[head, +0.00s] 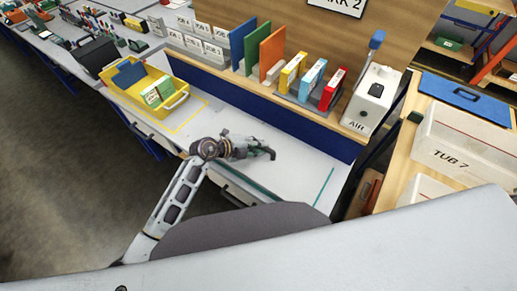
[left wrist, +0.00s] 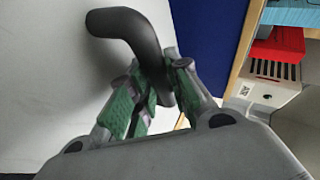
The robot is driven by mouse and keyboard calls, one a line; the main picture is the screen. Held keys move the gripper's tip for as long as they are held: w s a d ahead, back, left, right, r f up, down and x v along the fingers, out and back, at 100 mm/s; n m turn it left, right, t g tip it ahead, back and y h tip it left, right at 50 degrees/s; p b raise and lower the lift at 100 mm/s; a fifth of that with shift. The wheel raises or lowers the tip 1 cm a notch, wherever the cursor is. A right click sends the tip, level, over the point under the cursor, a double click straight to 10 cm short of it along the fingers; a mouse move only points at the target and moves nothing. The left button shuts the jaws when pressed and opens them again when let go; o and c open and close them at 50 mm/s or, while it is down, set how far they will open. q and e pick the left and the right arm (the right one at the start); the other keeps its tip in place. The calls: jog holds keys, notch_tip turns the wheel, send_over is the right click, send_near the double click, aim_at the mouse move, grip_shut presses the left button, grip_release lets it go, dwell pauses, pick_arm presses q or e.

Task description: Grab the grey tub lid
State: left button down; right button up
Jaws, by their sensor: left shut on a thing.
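My left gripper (head: 264,151) is over the white bench top in the head view. In the left wrist view its green-padded fingers (left wrist: 158,95) are shut on a dark, curved, rounded bar (left wrist: 122,24) that looks like a handle. The bar's bent end sticks out beyond the fingers. I cannot tell what the bar belongs to, and no grey lid can be made out clearly in either view. My right gripper is not in view.
A yellow tub (head: 150,92) with green cards stands left on the bench (head: 300,180). Colored binders (head: 272,48) and a white AIR box (head: 371,98) line the shelf behind. A white TUB 7 (head: 465,140), with a blue panel (head: 466,95) behind it, stands at right.

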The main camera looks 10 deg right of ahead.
pick_arm(q)
notch_tip(320, 180, up, 8)
jog(key=shift+f, duration=0.25)
dwell(0.5)
